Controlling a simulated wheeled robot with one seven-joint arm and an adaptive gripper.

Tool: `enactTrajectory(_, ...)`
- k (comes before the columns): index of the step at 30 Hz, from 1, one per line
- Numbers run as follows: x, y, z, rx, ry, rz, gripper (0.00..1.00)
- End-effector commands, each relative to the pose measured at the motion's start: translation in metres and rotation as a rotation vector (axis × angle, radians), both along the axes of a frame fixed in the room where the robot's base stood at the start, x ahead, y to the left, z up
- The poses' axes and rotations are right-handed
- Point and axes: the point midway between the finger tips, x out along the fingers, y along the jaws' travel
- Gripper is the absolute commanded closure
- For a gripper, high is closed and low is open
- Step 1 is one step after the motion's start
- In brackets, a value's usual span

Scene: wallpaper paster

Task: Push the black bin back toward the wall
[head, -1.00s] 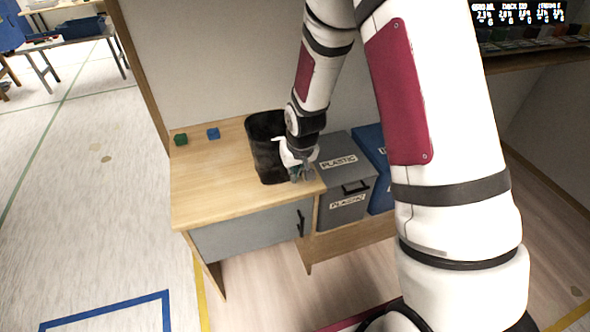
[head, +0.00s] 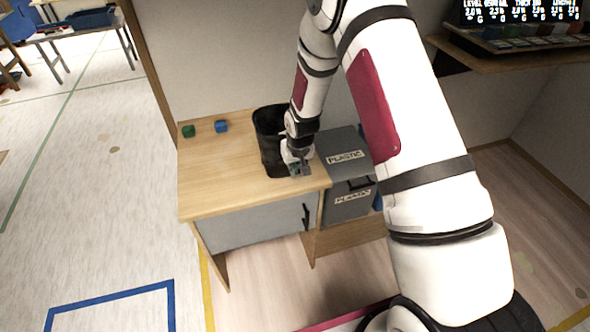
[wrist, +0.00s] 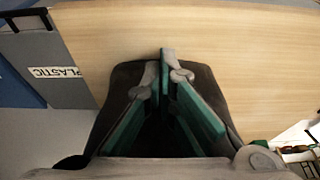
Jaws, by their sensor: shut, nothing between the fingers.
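The black bin (head: 268,140) stands upright on the wooden tabletop, near its back right part, with the wall behind it. My gripper (head: 300,172) is shut and empty, low at the bin's front right side, close to the tabletop. My wrist and gripper hide part of the bin's right side, so I cannot tell whether they touch it. In the wrist view the green-padded fingers of my gripper (wrist: 166,58) come together over the wood. A dark shape surrounds them there; I cannot tell how much of it is the bin.
The table (head: 205,175) holds a green cube (head: 189,131) and a blue cube (head: 221,126) at the back left. A grey PLASTIC box (head: 345,145) stands close to the right of the bin.

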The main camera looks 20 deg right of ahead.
Motion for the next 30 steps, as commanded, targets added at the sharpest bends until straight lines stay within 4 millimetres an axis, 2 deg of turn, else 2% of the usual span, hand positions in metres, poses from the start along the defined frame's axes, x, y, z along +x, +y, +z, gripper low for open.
enactTrajectory(5,0.001,0.0,0.0,0.0,0.0,0.0,1.0)
enactTrajectory(8,0.008,0.0,-0.001,0.0,-0.003,0.0,1.0)
enactTrajectory(30,0.119,0.0,-0.004,0.0,-0.003,-0.001,1.0)
